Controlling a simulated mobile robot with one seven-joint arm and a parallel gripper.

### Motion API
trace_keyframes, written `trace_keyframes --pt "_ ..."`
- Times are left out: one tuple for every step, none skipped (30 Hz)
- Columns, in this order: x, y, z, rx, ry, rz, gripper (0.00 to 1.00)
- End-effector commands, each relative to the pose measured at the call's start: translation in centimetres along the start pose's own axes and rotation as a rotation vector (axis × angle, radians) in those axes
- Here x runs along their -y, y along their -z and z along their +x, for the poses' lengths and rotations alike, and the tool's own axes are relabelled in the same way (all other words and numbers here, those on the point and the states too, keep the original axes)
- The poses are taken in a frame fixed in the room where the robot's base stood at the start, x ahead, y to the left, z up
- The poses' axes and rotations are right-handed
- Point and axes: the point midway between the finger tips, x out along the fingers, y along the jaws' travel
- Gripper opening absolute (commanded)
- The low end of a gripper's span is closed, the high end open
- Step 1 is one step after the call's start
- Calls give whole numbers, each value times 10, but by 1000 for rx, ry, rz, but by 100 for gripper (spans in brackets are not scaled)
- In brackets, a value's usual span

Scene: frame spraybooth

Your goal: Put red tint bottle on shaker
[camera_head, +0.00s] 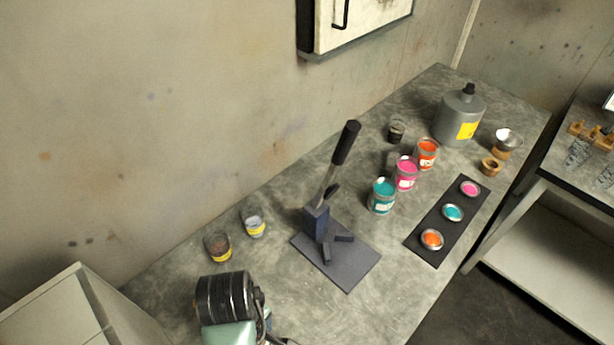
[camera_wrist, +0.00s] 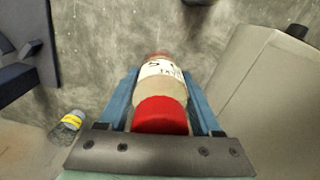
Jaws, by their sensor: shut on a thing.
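My gripper (camera_wrist: 162,88) shows in the wrist view with blue fingers on both sides of a bottle. The red tint bottle (camera_wrist: 161,112) has a red cap facing the camera, a pale body and a white label with dark print. It lies between the fingers and is held. In the head view, my wrist is at the bottom left over the table; the fingers and bottle are hidden there. I cannot surely identify the shaker. A pale grey box-like body (camera_wrist: 262,88) with a black knob stands right of the bottle in the wrist view.
A lever press (camera_head: 317,218) stands mid-table. Two small jars (camera_head: 220,247) (camera_head: 254,222) stand left of it. Paint cans (camera_head: 382,197) (camera_head: 406,174) (camera_head: 427,153), a grey jug (camera_head: 460,118) and a dark strip (camera_head: 426,252) with three paint lids are farther right. A pale box (camera_head: 65,315) is lower left.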

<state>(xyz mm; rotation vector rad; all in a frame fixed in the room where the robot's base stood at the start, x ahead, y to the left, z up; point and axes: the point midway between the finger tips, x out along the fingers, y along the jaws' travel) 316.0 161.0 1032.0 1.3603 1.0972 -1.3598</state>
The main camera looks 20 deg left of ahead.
Motion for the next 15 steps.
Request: trace_keyframes --pt "-16 -10 6 2 -3 118 0" --pt "-26 -16 8 2 -4 195 0" --pt "-39 -26 11 4 -4 308 0" --pt "-49 -33 14 4 -5 396 0" --pt "-58 -42 16 4 -5 484 0" --pt "-70 -53 19 5 -5 601 0" --pt "-78 -62 20 5 -5 685 0" --pt "-86 -70 22 4 -5 768 0" --pt "-95 -81 25 4 -4 872 0" --pt "-102 -89 26 3 -3 944 0" --pt "-107 -97 27 2 -3 1011 0" --pt "-113 -106 29 2 -1 1092 0" --pt "-117 -112 30 1 0 1145 0" --pt "-121 -117 30 0 0 1192 0" --pt "-124 -124 32 0 2 1246 0"
